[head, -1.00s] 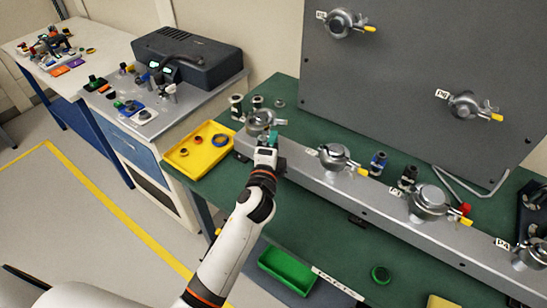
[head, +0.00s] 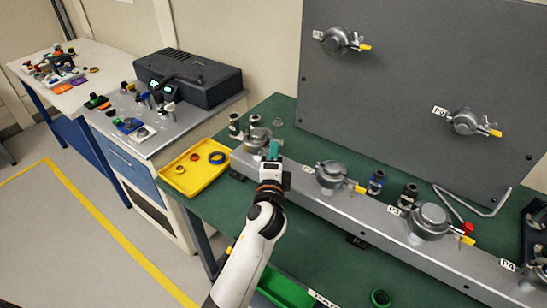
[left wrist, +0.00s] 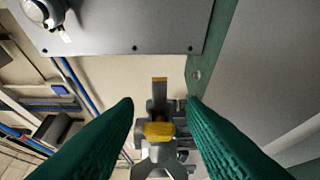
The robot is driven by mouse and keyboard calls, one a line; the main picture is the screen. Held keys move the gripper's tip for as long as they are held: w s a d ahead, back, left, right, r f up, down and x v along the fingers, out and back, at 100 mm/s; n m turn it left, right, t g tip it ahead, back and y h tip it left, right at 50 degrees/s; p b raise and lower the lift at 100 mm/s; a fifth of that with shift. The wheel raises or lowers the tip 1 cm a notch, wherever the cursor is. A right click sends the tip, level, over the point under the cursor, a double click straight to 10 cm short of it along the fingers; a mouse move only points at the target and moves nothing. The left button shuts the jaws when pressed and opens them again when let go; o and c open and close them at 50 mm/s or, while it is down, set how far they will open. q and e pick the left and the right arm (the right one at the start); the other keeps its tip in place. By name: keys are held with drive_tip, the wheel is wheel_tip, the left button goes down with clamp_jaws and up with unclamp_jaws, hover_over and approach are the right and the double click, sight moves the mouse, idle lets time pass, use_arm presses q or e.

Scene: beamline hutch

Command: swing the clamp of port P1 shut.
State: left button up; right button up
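Port P1 (head: 257,137) is the leftmost round metal port on the grey rail, partly hidden by my left gripper; its label does not show. My left gripper (head: 273,150) has green fingers and is just right of and in front of P1. In the left wrist view its fingers (left wrist: 163,104) are spread apart, with the grey clamp and its yellow parts (left wrist: 159,130) between and beyond them. I see no firm grip on the clamp. I cannot tell how far the clamp is swung. My right gripper is out of view.
The grey rail (head: 300,200) continues right with ports P2 (head: 331,175), P3 (head: 429,222) and P4. A grey panel (head: 400,90) with two ports stands behind. A yellow tray (head: 195,172) lies left of the rail, and small dark fittings (head: 375,182) stand behind the rail.

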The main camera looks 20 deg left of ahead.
use_arm(q)
drive_tip(key=shift+s, duration=0.1)
drive_tip(key=b+v, duration=0.2)
drive_tip(key=v, duration=0.9)
drive_tip(key=shift+s, duration=0.35)
drive_tip(key=shift+d, duration=0.15)
drive_tip(key=shift+c, duration=0.4)
